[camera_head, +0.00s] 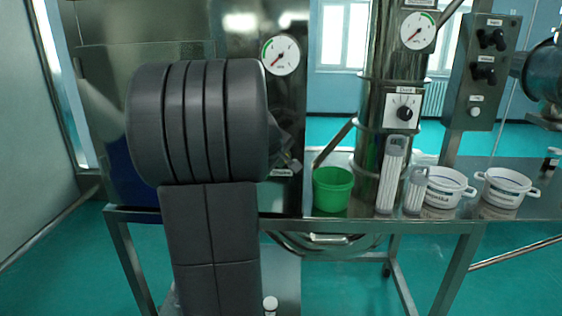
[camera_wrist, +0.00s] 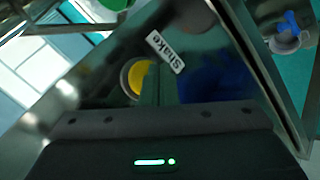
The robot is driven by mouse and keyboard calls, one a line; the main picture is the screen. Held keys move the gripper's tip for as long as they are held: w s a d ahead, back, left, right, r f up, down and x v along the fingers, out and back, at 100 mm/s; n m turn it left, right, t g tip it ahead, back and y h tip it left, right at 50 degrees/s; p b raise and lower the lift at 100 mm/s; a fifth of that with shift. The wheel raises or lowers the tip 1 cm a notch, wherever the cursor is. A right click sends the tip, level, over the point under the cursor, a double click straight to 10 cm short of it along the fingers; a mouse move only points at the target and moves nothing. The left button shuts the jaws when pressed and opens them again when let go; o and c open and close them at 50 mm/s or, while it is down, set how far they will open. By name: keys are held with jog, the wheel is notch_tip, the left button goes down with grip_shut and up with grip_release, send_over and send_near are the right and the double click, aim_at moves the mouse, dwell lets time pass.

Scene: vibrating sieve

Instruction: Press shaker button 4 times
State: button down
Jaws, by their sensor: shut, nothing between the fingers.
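My gripper (camera_wrist: 158,72) is shut and empty. Its dark fingertips overlap the right part of the yellow button in the picture. I cannot tell whether they touch it or whether it is pressed in. In the head view my own arm hides the button, and only a small part of my gripper (camera_head: 290,163) shows at the panel.
A green bucket (camera_head: 333,196), clear cylinders (camera_head: 391,178) and white two-handled pots (camera_head: 447,190) stand on the metal table to the right. A gauge (camera_head: 281,55) is above on the panel. A control box with knobs (camera_head: 481,72) is at the upper right.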

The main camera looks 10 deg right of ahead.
jog(key=shift+s+a+b, duration=0.25)
jog(key=shift+s+b, duration=0.05)
jog(key=shift+s, duration=0.5)
jog(key=shift+s+a+b, duration=0.2)
jog(key=shift+s+b, duration=0.1)
jog(key=shift+s, duration=0.5)
jog(key=shift+s+a+b, duration=0.25)
jog(key=shift+s+b, duration=0.05)
jog(key=shift+s, duration=0.5)
jog(key=shift+s, duration=0.1)
dwell(0.9)
jog(key=s+b, duration=0.1)
jog(key=s+a+b, duration=0.1)
jog(key=s+b, duration=0.1)
jog(key=shift+s, duration=0.3)
jog(key=w+d+p, duration=0.2)
jog(key=w, duration=0.6)
jog(key=shift+w+d, duration=0.25)
jog(key=shift+w+p, duration=0.15)
jog(key=shift+p, duration=0.2)
dwell(1.8)
